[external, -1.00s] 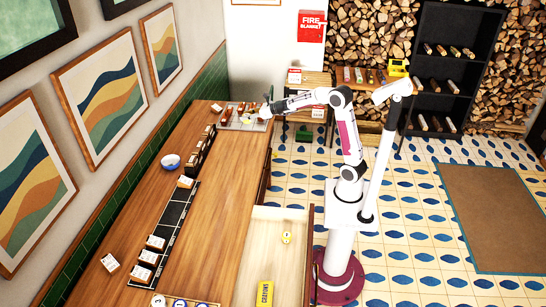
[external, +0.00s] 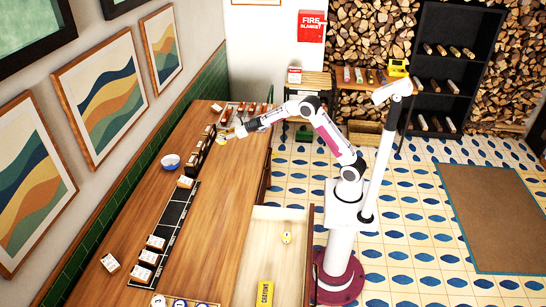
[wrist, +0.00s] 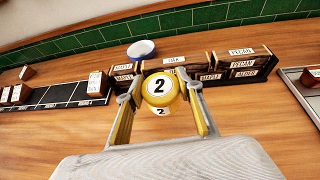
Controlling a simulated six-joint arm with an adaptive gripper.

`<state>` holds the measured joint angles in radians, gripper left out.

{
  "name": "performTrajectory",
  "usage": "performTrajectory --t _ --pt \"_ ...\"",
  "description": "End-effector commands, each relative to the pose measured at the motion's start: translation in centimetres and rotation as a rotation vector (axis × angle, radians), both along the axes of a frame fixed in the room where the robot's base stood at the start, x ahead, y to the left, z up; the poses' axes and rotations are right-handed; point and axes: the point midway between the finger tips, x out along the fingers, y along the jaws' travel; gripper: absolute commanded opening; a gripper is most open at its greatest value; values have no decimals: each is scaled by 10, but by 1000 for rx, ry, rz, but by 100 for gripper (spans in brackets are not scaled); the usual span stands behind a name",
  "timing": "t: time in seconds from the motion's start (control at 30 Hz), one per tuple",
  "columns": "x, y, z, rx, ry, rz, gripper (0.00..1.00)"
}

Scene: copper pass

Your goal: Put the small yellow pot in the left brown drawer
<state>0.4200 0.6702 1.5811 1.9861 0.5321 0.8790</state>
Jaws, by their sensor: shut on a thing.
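The small yellow pot (wrist: 161,90) has a "2" on its lid and front. It is between the two fingers of my gripper (wrist: 166,100), which is shut on it. In the external view, my gripper (external: 228,135) holds the yellow pot (external: 221,141) over the far part of the wooden counter, near the dark labelled boxes. An open drawer (external: 270,260) with a pale inside juts from the counter's near right side. I cannot tell if the pot touches the counter.
Dark boxes with wood-name labels (wrist: 236,68) stand just beyond the pot. A blue and white bowl (wrist: 141,49) is behind them to the left. A black strip with white-labelled blocks (external: 172,222) lies along the counter. A grey tray (external: 246,122) is at the far end.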

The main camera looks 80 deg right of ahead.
Motion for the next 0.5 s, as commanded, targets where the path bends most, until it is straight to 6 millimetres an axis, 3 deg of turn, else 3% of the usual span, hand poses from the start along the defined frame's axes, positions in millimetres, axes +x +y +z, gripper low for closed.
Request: performTrajectory --t 0.2,0.5 --pt "20 10 -22 1 -1 20 8" --pt "27 13 -30 -1 -2 24 8"
